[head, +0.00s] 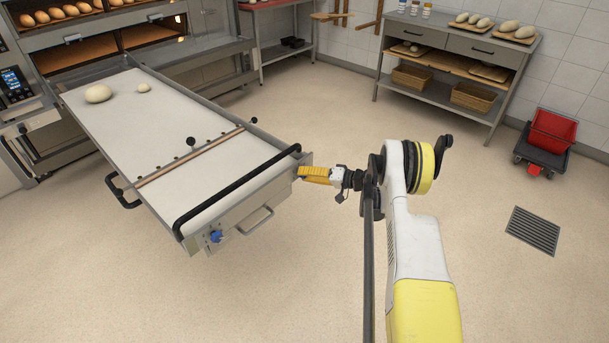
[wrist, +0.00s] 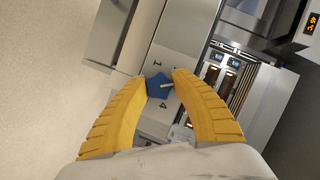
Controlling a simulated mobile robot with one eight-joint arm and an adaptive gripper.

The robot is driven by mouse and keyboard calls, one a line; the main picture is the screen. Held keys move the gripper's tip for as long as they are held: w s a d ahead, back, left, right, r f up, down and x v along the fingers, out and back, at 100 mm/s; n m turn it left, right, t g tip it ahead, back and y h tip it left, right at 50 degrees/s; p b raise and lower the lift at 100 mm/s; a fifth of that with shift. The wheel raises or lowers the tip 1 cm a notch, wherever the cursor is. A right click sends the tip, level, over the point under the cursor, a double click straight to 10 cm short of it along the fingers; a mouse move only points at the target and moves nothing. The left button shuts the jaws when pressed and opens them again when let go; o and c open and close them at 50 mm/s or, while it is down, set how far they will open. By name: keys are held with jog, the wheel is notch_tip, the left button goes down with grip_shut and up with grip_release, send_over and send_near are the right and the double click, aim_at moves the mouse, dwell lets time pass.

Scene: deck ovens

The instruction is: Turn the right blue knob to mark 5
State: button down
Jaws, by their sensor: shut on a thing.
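The right blue knob (wrist: 158,85) shows in the wrist view on the grey metal panel (wrist: 152,120), between the tips of my yellow fingers. My gripper (wrist: 160,80) is shut on it. A pale pointer on the knob points to the right in this view. A dark mark like a 4 (wrist: 163,105) is printed below the knob, and another mark (wrist: 157,64), too small to read surely, is above it. In the head view my gripper (head: 304,172) is at the right end of the loader's front and hides the right knob. The left blue knob (head: 216,236) is uncovered.
The loader (head: 125,100) has a white belt with two dough pieces, a black bar (head: 240,183) and a front handle (head: 256,220). Ovens with bread stand at back left. A steel table (head: 450,55) and red bin (head: 552,130) stand at right. Floor around my arm is clear.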

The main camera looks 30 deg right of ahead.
dwell(0.3)
jog(key=c, duration=1)
grip_release()
jog(key=shift+a, duration=0.1)
jog(key=v, duration=1.2)
